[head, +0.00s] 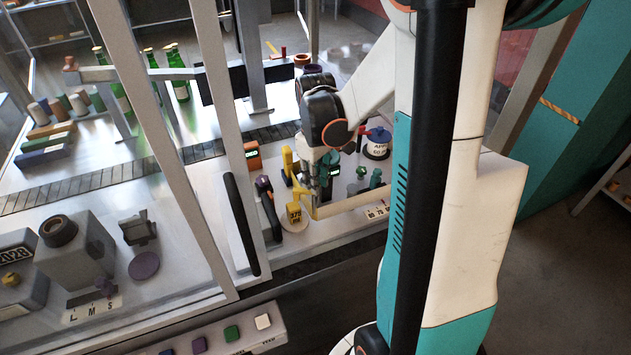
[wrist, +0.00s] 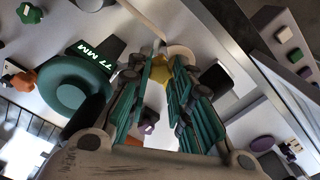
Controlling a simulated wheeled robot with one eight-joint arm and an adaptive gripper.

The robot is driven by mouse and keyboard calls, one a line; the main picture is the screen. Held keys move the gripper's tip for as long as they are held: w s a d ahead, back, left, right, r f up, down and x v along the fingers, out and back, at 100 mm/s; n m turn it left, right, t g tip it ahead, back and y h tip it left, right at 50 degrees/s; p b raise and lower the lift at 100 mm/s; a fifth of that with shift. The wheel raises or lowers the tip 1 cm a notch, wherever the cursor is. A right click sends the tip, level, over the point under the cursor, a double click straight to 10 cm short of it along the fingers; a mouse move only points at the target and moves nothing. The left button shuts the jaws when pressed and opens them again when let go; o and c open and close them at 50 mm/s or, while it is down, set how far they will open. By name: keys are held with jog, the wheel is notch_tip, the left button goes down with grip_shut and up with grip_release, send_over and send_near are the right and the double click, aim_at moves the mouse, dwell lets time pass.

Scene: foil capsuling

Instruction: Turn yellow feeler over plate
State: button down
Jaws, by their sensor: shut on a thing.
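My gripper (head: 314,183) is over the right-hand worktop, its teal fingers pointing down. In the wrist view, my gripper (wrist: 165,85) has its fingers closed around the yellow feeler (wrist: 160,76). In the head view the yellow feeler (head: 304,198) shows as a narrow yellow piece beside the fingers, partly hidden by them. A pale round plate (head: 294,224) lies just left of and below it, with a yellow marked block (head: 294,212) at it. The plate's pale edge (wrist: 181,53) shows beyond the feeler in the wrist view. Whether feeler and plate touch, I cannot tell.
An orange display box (head: 253,154), a dark purple-topped lever (head: 266,200) and a blue-topped pot (head: 377,143) stand close around. Small green pieces (head: 375,178) are to the right. A frame post with a black handle (head: 240,224) stands in front at left.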

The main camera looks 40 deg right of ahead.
jog(key=shift+n+b, duration=0.3)
jog(key=shift+n, duration=0.8)
jog(key=c, duration=1.4)
grip_release()
notch_tip(320, 180, up, 12)
